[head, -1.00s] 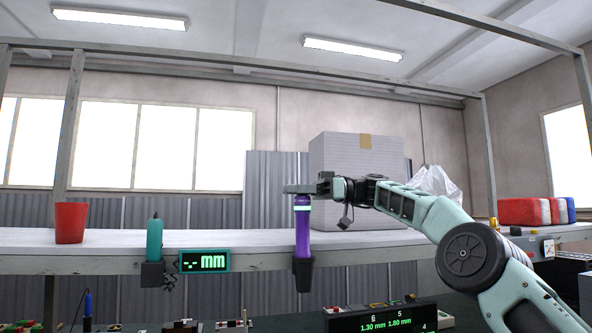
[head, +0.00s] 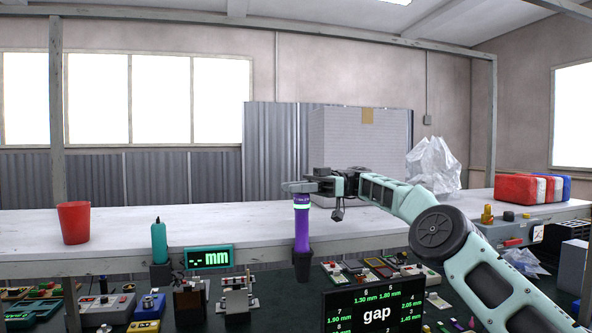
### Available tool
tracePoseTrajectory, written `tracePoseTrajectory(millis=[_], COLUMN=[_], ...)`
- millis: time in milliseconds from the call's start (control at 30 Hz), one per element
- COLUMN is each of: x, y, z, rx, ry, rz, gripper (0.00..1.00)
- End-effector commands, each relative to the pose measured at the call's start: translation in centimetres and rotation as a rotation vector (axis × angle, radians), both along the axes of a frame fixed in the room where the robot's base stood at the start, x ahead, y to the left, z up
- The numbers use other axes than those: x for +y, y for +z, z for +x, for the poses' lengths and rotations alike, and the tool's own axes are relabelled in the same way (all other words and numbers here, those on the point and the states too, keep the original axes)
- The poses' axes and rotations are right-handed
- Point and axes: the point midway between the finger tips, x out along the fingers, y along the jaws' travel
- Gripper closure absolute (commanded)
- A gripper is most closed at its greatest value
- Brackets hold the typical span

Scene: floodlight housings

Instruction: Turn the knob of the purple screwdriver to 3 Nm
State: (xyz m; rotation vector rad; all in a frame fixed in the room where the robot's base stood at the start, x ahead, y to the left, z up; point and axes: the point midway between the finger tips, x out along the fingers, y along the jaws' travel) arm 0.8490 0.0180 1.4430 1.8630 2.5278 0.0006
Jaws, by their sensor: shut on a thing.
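The purple screwdriver (head: 302,228) stands upright in a dark holder (head: 302,264) at the front edge of the white shelf. A lit green band rings it near the top, with small lettering above that is too small to read. My gripper (head: 300,187) reaches in from the right and is shut at the top end of the screwdriver, where the knob is. The fingers hide most of the knob, so its setting does not show.
A teal tool (head: 159,242) and a gauge display reading "-.-- mm" (head: 209,258) are to the left, near a red cup (head: 74,223). A black "gap" screen (head: 374,312) stands in front. Several devices cover the dark bench below. A large grey box (head: 360,150) is behind.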

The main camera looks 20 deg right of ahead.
Motion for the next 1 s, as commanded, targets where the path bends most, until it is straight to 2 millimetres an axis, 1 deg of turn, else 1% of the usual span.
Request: tracePoseTrajectory(millis=[33, 200, 600, 1000], x=[0.12, 0.06, -0.04, -0.11], y=[0.74, 0.85, 0.46, -0.02], z=[0.04, 0.02, -0.21, -0.41], rx=[0.004, 0.003, 0.002, 0.002], ry=[0.016, 0.062, 0.141, 0.167], rz=[0.0, 0.0, 0.0, 0.0], gripper=[1.0, 1.0, 1.0, 1.0])
